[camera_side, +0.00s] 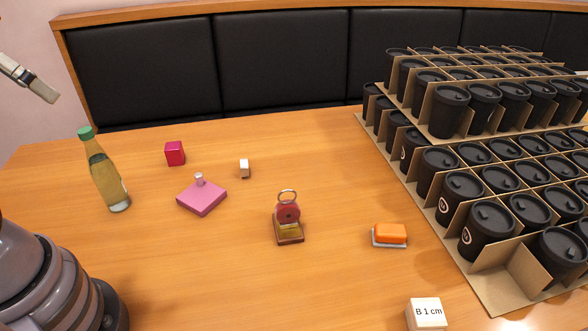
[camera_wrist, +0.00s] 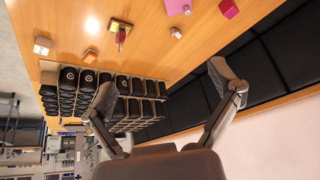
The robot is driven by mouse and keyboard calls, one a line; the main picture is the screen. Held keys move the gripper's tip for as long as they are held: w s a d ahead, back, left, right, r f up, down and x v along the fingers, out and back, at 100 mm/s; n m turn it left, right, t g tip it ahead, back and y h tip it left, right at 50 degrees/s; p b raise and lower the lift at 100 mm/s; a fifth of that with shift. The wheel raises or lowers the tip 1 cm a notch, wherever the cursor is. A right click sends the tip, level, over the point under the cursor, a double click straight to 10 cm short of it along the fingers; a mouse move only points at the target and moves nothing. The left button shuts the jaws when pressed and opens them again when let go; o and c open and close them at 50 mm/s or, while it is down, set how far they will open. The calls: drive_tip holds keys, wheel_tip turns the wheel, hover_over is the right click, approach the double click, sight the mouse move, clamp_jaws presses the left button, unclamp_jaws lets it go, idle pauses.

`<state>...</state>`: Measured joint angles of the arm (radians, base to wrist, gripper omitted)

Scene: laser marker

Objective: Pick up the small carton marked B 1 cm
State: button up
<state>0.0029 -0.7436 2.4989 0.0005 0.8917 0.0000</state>
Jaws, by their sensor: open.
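The small white carton marked B 1 cm (camera_side: 427,314) stands on the table at the bottom edge of the side view, right of centre, its lettering facing the camera. It also appears in the wrist view (camera_wrist: 42,46) at the upper left. My gripper (camera_wrist: 163,88) is open and empty, its two fingers spread wide in the wrist view. In the side view only part of my gripper (camera_side: 30,78) shows at the upper left, high above the table and far from the carton.
Trays of black lidded cups (camera_side: 455,192) fill the right. An orange soap bar (camera_side: 391,233) on a dish is nearest the carton.

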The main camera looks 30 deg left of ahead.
drive_tip(key=w+d+f+m+t+h, duration=0.1)
drive_tip(key=w+d+f+m, duration=0.15)
drive_tip(key=w+d, duration=0.55)
drive_tip(key=w+d+f+m+t+h, duration=0.1)
drive_tip(key=w+d+f+m+h, duration=0.3)
drive_tip(key=w, duration=0.8)
drive_tip(key=m+h, duration=0.5)
drive_tip(key=h, duration=0.2)
approach(425, 311)
drive_tip(key=shift+y, duration=0.3)
drive_tip(key=x, duration=0.9)
drive_tip(key=shift+d+r, duration=0.15)
drive_tip(key=shift+d, duration=0.1)
drive_tip(key=c, duration=1.3)
